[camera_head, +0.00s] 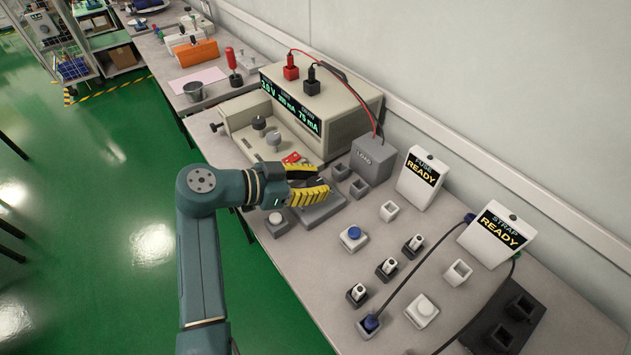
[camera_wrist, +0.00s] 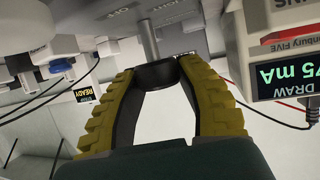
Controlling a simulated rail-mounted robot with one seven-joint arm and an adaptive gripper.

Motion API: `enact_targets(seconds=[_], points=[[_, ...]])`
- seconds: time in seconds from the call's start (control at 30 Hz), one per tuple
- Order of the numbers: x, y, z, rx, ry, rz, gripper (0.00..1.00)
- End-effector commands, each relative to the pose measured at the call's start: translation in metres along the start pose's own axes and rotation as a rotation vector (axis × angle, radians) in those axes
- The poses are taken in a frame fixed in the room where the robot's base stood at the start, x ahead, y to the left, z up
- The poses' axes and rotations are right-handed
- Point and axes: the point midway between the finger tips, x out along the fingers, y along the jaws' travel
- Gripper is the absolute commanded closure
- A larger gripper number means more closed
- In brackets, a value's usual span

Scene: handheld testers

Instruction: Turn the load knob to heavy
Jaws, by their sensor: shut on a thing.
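My gripper (camera_head: 328,189) has yellow ribbed fingers and reaches in from the left, just in front of the beige power supply. In the wrist view my gripper (camera_wrist: 158,72) is shut on a dark round knob (camera_wrist: 156,76) with a silver shaft (camera_wrist: 148,38) beyond it. I take this to be the load knob; no marking on it is readable. In the head view the fingers hide it, above a grey base (camera_head: 322,211). A grey box marked LOAD (camera_head: 373,160) stands right of the power supply. The power supply display (camera_head: 290,104) shows 75 mA under DRAW.
A button box (camera_head: 277,222) sits close below the fingers. Switches, sockets, a FUSE sign (camera_head: 421,178) and a STRAP sign (camera_head: 492,234), both reading READY, stand to the right.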

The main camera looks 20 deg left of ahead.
Motion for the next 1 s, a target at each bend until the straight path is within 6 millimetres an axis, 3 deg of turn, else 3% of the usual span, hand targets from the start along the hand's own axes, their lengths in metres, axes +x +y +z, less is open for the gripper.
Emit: enact_targets(seconds=[0.17, 0.2, 0.33, 0.67, 0.77, 1.0], points=[[0.002, 0.0, 0.004, -0.005, -0.005, 0.001, 0.99], [0.002, 0.0, 0.004, -0.005, -0.005, 0.001, 0.57], [0.001, 0.0, 0.003, -0.004, -0.004, 0.0, 0.33], [-0.003, 0.0, 0.001, -0.002, -0.002, -0.002, 0.33], [-0.016, -0.001, 0.001, -0.001, -0.001, -0.005, 0.33], [-0.076, -0.001, 0.001, -0.001, -0.002, -0.006, 0.33]])
